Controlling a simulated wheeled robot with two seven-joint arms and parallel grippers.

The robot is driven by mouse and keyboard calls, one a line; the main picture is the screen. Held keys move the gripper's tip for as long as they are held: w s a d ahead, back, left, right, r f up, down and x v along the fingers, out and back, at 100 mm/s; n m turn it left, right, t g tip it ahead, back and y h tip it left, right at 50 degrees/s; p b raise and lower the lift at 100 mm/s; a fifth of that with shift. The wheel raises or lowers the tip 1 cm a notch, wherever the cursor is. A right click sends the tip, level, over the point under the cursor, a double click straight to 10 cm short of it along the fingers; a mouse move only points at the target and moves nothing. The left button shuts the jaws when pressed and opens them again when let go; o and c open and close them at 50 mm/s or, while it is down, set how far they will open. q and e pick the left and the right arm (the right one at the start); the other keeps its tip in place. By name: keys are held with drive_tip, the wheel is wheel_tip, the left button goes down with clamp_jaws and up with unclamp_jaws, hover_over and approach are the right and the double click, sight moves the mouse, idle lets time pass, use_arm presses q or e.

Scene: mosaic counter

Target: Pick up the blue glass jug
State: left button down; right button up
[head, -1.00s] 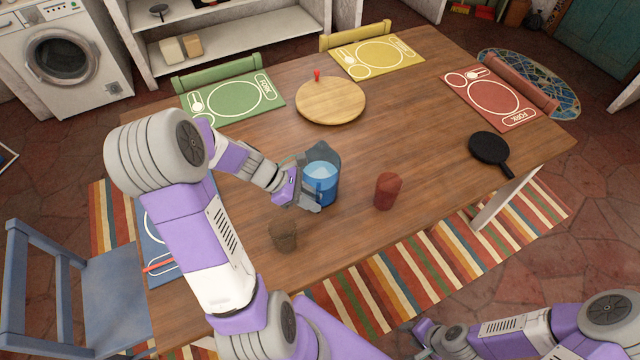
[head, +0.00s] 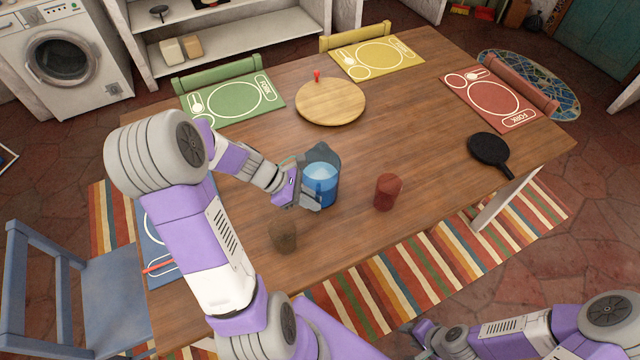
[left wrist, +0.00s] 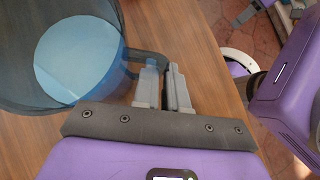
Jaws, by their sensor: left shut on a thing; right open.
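The blue glass jug (head: 322,182) stands upright on the wooden table, with pale blue contents showing inside. My left gripper (head: 312,204) is at the jug's near left side, shut on its handle. In the left wrist view, the jug (left wrist: 75,60) fills the upper left, and the gripper's fingers (left wrist: 165,85) close around the handle. I cannot tell whether the jug's base is clear of the table. My right gripper (head: 418,330) is open, low at the bottom of the head view, away from the table top.
A red cup (head: 387,192) stands right of the jug, and a brownish glass (head: 283,236) stands near left. A round wooden board (head: 331,102) lies behind. A black pan (head: 489,150) lies at the right edge. A blue chair (head: 95,300) stands at the left.

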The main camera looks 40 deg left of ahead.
use_arm(q)
drive_tip(key=shift+r, duration=0.1)
idle(0.7)
wheel_tip(320, 180, up, 10)
drive_tip(key=p, duration=0.4)
idle(2.0)
